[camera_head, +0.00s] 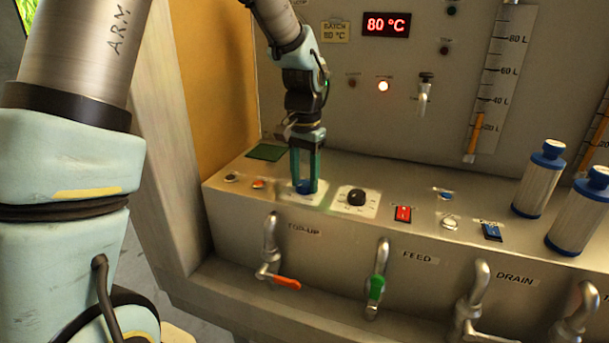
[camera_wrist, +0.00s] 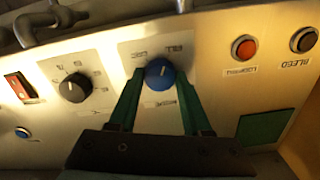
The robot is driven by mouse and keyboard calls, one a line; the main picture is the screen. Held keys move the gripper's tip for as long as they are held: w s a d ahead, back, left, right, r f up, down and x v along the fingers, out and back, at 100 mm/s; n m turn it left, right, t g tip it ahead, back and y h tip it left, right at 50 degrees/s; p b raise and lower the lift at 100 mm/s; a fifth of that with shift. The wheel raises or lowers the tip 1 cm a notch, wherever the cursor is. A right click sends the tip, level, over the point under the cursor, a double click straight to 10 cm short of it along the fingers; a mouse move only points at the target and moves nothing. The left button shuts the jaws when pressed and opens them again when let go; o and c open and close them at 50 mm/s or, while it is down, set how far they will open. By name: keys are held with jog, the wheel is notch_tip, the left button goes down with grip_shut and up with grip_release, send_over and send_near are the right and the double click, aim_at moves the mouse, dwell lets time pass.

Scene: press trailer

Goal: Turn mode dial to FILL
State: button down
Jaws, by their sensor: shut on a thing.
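The blue mode dial (camera_head: 305,188) sits on a pale plate on the sloping panel. My gripper (camera_head: 305,180) reaches down onto it with green fingers on either side. In the wrist view the blue dial (camera_wrist: 158,75) is between the two fingertips (camera_wrist: 159,84), shut on its sides. The plate (camera_wrist: 150,50) around it carries small printed labels, upside down in this view; one above right of the dial seems to read FILL. A short pale mark shows on the dial face, but its exact heading is hard to tell.
A black dial (camera_head: 357,197) sits close beside the blue one, then a red rocker switch (camera_head: 403,214). An orange-red button (camera_head: 259,184) and a dark button (camera_head: 231,178) are on the other side. Valve handles hang below the panel. A display (camera_head: 386,24) reads 80 °C.

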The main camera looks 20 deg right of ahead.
aim_at(304, 183)
jog(key=shift+m, duration=1)
jog(key=shift+c, duration=1.7)
grip_release()
jog(key=shift+r, duration=0.1)
notch_tip(304, 183, up, 11)
jog(key=b, duration=0.1)
jog(key=shift+f, duration=0.2)
